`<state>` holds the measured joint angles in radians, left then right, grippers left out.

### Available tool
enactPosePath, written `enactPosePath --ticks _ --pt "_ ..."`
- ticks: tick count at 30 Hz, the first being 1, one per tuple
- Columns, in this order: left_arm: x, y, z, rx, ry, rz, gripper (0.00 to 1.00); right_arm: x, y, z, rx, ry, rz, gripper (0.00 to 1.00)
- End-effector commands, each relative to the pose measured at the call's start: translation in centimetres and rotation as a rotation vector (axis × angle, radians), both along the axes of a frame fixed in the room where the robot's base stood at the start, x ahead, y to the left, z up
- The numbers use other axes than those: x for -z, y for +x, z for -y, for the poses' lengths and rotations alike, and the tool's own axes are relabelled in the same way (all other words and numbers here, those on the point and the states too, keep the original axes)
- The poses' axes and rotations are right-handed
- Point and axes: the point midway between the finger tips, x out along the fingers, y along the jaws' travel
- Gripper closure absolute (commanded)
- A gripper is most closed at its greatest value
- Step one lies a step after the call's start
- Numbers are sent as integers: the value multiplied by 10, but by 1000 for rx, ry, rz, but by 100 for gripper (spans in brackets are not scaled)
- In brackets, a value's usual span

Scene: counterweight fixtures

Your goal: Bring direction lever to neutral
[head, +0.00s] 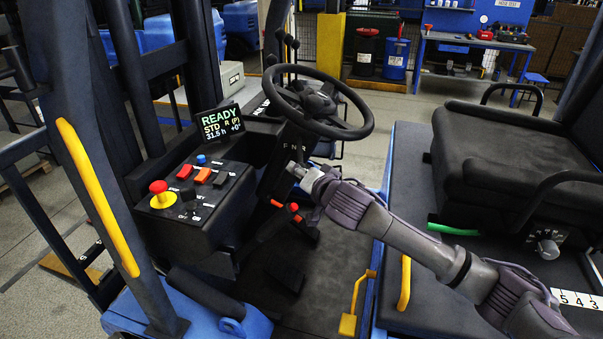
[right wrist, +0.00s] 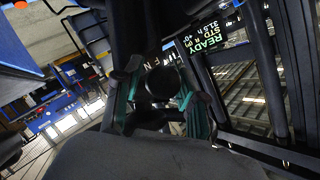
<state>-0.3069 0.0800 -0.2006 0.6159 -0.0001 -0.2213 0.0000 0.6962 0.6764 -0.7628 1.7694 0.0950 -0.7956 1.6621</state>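The direction lever's dark knob (right wrist: 160,82) shows in the right wrist view, between the two teal-padded fingers of my right gripper (right wrist: 158,92). The fingers are spread on both sides of it, and I cannot tell whether either touches it. In the head view the right gripper (head: 298,171) is under the steering wheel, just below the F N R marks (head: 294,147), and hides most of the lever. The display (head: 220,122) reads READY, STD, R (P), 31.5 h, +0°; it also shows in the right wrist view (right wrist: 203,45). My left gripper is not in view.
The steering wheel (head: 356,133) is close above the right gripper. A console (head: 190,238) with a red mushroom button (head: 158,187) and several switches is to the left. Red-tipped controls (head: 293,207) sit just below the gripper. The seat (head: 490,150) is at the right.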

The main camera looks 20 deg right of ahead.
Motion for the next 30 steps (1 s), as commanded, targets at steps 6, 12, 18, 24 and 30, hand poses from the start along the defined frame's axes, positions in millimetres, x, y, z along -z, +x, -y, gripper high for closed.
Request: enactPosePath --ticks 6,12,18,24,30 --pt "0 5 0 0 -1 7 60 0 0 0 1 0 -1 100" --pt "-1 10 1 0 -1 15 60 0 0 0 1 0 -1 100" --pt "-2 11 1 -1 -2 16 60 -3 1 -7 13 8 0 100" --pt "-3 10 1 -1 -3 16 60 -10 4 -16 65 23 -10 100" --pt "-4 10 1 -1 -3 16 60 -9 5 -15 103 30 -31 100"
